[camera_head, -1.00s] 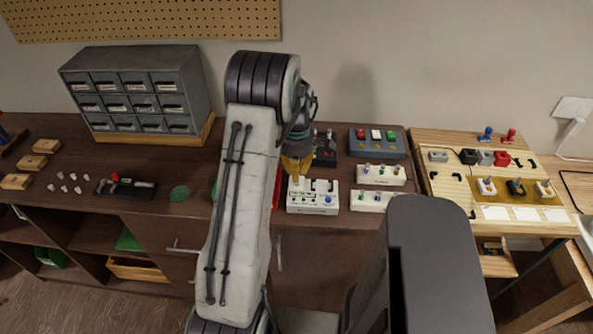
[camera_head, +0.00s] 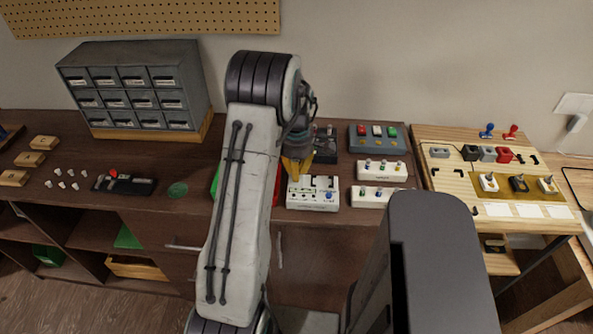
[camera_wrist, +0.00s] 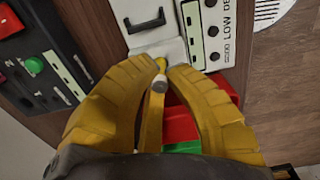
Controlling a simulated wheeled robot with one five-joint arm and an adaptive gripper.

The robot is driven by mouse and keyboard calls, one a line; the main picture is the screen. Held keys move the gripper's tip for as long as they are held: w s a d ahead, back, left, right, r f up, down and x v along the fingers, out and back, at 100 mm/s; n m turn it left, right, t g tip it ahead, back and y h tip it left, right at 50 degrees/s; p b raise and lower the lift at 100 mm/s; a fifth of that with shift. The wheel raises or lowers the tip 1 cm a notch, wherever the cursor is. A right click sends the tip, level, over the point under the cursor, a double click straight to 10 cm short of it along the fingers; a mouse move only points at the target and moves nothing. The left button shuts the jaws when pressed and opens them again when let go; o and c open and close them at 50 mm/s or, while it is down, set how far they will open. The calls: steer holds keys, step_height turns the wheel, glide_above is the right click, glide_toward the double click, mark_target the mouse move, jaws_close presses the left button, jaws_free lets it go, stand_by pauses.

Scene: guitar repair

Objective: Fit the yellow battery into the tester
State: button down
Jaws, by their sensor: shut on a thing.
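The tester is a white box (camera_head: 325,204) at the front edge of the brown bench, right of my arm. In the wrist view its white panel (camera_wrist: 195,30) carries LOW and GOOD lettering, dark round buttons and a black handle-like part. My gripper (camera_head: 297,178) is over the tester's left part. In the wrist view my yellow fingers (camera_wrist: 165,72) are shut on the yellow battery (camera_wrist: 160,64), a small piece with a pale grey end towards the camera. Its far end is at the tester's white face; I cannot tell whether it is seated. The head view does not show the battery clearly.
Red and green items (camera_wrist: 180,125) lie close beside my fingers. A black box (camera_head: 325,148) and a grey button box (camera_head: 377,140) stand behind the tester. White switch boxes (camera_head: 380,172) are on its right.

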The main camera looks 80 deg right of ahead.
steer(key=shift+f+b, duration=0.3)
steer(key=shift+f, duration=0.15)
steer(key=c, duration=0.8)
jaws_free()
steer(key=shift+o, duration=0.2)
steer(key=shift+r, duration=0.1)
steer(key=shift+r+p, duration=2.45)
steer(key=shift+r, duration=1)
